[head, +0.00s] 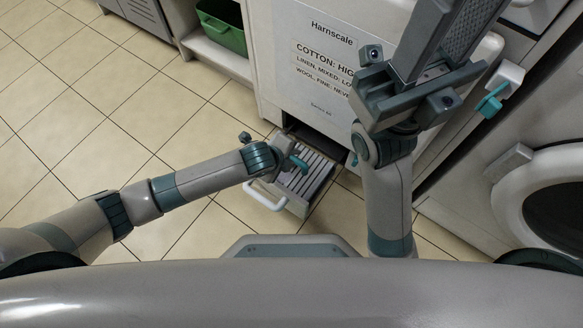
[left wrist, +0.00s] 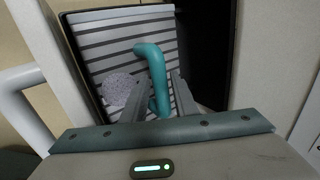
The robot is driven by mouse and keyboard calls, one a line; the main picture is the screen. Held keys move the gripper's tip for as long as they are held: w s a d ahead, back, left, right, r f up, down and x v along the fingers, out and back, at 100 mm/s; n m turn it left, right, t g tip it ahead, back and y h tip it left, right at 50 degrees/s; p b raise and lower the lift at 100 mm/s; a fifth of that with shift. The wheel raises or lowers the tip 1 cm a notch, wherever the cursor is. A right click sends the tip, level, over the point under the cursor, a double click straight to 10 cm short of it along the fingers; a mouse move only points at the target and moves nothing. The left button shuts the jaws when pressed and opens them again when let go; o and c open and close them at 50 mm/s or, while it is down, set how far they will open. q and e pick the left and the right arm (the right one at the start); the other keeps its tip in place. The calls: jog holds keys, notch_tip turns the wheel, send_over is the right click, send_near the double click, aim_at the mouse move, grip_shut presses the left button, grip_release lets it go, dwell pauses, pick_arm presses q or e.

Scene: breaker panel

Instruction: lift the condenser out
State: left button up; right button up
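The condenser is a grey slatted unit (head: 318,166) with a teal handle (head: 298,162), in the low opening of the machine; its slatted face (left wrist: 108,34) and teal handle (left wrist: 152,62) also show in the left wrist view. My left gripper (head: 285,150) is down at the handle. In the left wrist view its two fingers (left wrist: 160,92) stand on either side of the handle's lower bar. The gap is narrow, and I cannot tell whether they press on it. My right gripper (head: 450,40) is raised high, empty, with a ridged finger pad showing; it looks open.
A fuzzy grey clump (left wrist: 122,90) lies against the slats. The labelled machine front (head: 300,85) rises behind. A round-door washer (head: 545,195) stands right. Tiled floor (head: 110,110) is clear left.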

pick_arm(q)
grip_shut()
dwell(1.4)
